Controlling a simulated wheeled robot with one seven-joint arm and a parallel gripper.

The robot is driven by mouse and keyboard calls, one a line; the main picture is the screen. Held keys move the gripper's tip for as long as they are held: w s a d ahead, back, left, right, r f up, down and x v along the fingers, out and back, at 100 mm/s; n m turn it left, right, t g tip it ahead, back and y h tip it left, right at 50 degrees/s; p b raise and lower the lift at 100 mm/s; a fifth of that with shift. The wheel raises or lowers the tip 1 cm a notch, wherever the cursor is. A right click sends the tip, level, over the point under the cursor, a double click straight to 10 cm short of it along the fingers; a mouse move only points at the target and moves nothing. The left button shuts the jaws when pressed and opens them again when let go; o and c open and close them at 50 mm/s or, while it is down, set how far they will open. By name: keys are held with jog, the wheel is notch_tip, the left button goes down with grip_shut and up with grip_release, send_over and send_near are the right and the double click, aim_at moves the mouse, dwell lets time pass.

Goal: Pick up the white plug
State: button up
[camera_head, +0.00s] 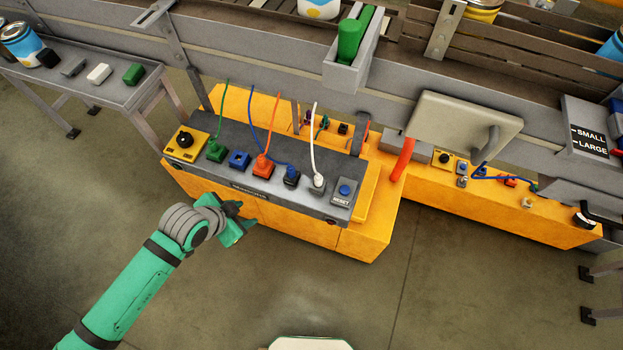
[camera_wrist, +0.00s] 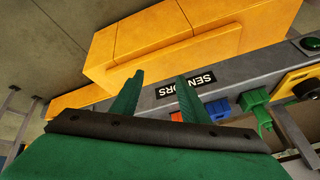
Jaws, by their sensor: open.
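The white plug (camera_head: 318,181) stands in a grey socket near the right end of the grey panel on the yellow console (camera_head: 349,241), with a white cord rising from it. My green gripper (camera_head: 246,216) is open and empty in front of the console's front edge, left of and apart from the white plug. In the wrist view my open fingers (camera_wrist: 159,79) point toward the panel edge near the SENSORS label (camera_wrist: 187,86). I cannot make out the white plug in the wrist view.
Green (camera_head: 216,151), blue (camera_head: 238,159), orange (camera_head: 263,166) and dark (camera_head: 291,177) plugs stand in a row to the left, several with cords. A RESET button box (camera_head: 342,192) is just right of the white plug. A conveyor rail (camera_head: 255,58) runs behind. A side table (camera_head: 98,92) holds small blocks.

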jog(key=w+d+r+m+g+h, duration=0.1)
jog(key=w+d+r+m+g, duration=0.15)
jog(key=w+d+r, duration=0.45)
jog(key=m+g+h, duration=0.1)
jog(key=m+g, duration=0.1)
jog(key=m, duration=0.2)
send_near(318, 176)
jog(key=f, duration=0.1)
jog(key=shift+n, duration=0.25)
jog(key=x, duration=1)
jog(key=shift+d, duration=0.15)
jog(key=shift+r, duration=0.1)
jog(key=shift+c, duration=0.6)
grip_shut()
